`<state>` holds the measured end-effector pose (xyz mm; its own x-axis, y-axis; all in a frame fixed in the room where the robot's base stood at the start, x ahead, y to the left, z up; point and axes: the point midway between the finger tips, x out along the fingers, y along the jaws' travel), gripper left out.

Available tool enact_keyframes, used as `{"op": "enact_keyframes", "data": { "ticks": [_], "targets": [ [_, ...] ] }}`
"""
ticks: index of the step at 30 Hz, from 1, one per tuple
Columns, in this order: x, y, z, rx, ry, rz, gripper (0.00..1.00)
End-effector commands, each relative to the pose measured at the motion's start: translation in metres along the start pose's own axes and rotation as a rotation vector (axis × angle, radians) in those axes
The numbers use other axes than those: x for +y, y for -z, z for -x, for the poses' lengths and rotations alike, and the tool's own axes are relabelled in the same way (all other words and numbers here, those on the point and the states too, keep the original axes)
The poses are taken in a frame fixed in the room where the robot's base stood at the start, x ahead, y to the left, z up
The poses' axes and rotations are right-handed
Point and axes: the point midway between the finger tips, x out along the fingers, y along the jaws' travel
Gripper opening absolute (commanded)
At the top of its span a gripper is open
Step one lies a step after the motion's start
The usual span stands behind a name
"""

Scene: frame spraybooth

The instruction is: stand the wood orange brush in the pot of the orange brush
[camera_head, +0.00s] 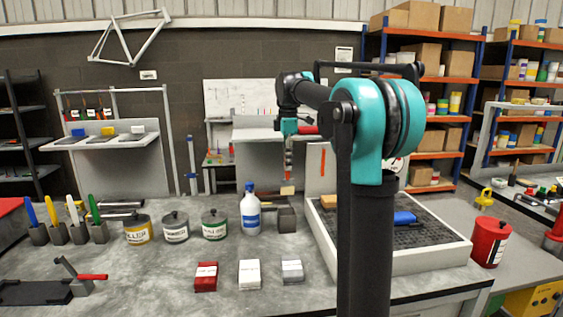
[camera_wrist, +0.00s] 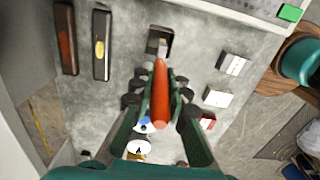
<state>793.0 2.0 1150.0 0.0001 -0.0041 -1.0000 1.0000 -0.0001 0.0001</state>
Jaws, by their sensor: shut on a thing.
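My gripper (camera_head: 288,160) points straight down over the middle of the bench, and its fingers (camera_wrist: 160,105) are closed around the orange handle of a brush (camera_wrist: 160,92). The brush hangs upright with its pale bristles (camera_head: 287,190) downward. A dark grey square pot (camera_head: 287,218) stands on the bench directly below. In the wrist view the bristle end overlaps the opening of that pot (camera_wrist: 167,34). In the head view the bristles are at about the rim; I cannot tell whether they are inside.
A white bottle with a blue cap (camera_head: 250,212) stands close left of the pot. Several cans (camera_head: 175,229) and pots holding coloured brushes (camera_head: 78,232) are farther left. Red, white and grey blocks (camera_head: 249,274) lie in front. A large tray (camera_head: 410,262) is at right.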

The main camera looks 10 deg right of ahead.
Motion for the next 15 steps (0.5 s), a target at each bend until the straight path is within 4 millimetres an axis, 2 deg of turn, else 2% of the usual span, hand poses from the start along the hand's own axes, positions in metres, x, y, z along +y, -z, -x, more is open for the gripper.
{"op": "enact_keyframes", "data": {
  "ticks": [8,15],
  "targets": [
    [0.001,-0.002,-0.01,0.0,0.0,0.0,0.0],
    [0.001,-0.002,-0.027,0.0,0.0,0.0,0.0]
  ]
}}
